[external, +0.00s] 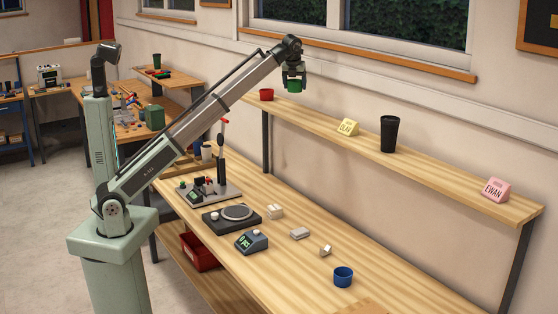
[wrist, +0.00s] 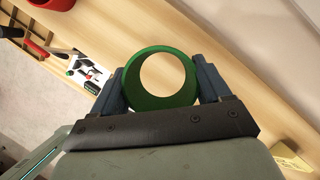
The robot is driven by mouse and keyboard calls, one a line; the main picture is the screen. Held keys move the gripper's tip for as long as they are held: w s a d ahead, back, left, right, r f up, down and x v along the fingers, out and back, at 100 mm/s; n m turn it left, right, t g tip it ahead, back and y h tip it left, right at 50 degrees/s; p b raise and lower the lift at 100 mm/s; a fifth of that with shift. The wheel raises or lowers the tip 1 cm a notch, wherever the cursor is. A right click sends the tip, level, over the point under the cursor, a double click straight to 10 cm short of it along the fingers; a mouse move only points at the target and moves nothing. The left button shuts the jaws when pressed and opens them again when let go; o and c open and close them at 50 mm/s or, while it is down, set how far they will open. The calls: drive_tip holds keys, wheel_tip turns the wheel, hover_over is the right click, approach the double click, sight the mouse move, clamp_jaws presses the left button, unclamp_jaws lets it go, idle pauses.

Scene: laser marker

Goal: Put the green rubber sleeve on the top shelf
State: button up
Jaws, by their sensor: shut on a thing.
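My gripper (external: 294,81) is shut on the green rubber sleeve (external: 294,86), at the far left end of the shelf. In the wrist view the sleeve (wrist: 137,93) is a green open ring between the two dark fingers (wrist: 160,88), and pale wood shows through its opening. The top shelf (external: 440,163) is a long wooden board on dark posts above the workbench. The sleeve is held above the shelf; the exact gap cannot be told.
On the shelf stand a red cup (external: 266,95), a yellow OLAF sign (external: 348,127), a black tumbler (external: 390,133) and a pink EWAN sign (external: 496,189). The shelf is bare between the red cup and yellow sign. A blue cup (external: 343,277) stands on the bench below.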

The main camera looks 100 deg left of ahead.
sight(293, 86)
wheel_tip(293, 86, down, 9)
drive_tip(key=shift+r, duration=0.1)
idle(0.4)
drive_tip(key=o, duration=1.1)
drive_tip(key=v, duration=1.2)
drive_tip(key=shift+d, duration=0.1)
